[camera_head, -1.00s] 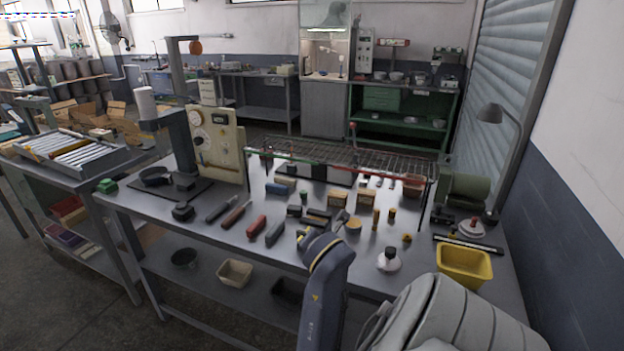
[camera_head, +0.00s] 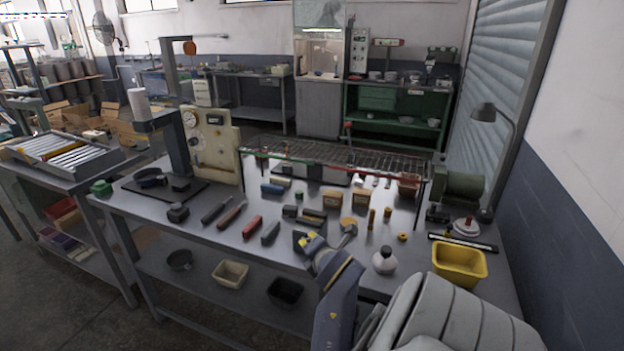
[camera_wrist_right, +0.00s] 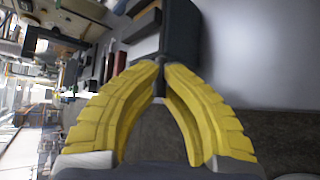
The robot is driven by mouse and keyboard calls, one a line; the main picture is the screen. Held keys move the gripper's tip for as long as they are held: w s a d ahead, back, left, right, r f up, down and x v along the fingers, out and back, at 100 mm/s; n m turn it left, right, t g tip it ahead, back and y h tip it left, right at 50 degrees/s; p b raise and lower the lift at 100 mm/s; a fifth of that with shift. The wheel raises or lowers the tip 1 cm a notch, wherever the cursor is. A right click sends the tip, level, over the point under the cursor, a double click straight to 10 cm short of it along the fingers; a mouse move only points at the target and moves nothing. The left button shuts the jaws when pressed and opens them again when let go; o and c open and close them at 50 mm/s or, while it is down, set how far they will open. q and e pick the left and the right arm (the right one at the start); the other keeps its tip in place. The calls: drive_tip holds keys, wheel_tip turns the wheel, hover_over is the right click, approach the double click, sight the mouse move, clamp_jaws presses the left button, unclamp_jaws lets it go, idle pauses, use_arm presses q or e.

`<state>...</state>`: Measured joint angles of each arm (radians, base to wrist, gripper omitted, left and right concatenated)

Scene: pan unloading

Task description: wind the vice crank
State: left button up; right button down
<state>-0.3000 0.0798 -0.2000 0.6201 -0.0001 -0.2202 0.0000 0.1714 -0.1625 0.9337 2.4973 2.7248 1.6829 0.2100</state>
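A small dark vice (camera_head: 300,240) stands at the front edge of the workbench, left of my gripper in the head view. In the right wrist view the dark grey vice body (camera_wrist_right: 178,35) is just beyond the fingertips. My right gripper (camera_head: 312,243) has yellow fingers and is at the vice's front. In the right wrist view the fingertips (camera_wrist_right: 160,72) are nearly together, with a slim dark piece, apparently the vice crank (camera_wrist_right: 160,88), between them. Most of the crank is hidden by the fingers. My left gripper is not in view.
The workbench (camera_head: 330,262) holds several small tools and blocks around the vice. A wire rack (camera_head: 335,155) spans the back. Bins sit on the lower shelf.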

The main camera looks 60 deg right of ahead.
drive_tip(key=shift+w+a, duration=0.15)
drive_tip(key=shift+a, duration=0.05)
drive_tip(key=c, duration=1.5)
unclamp_jaws()
drive_tip(key=shift+o, duration=0.3)
drive_tip(key=shift+d, duration=0.1)
drive_tip(key=shift+r, duration=0.1)
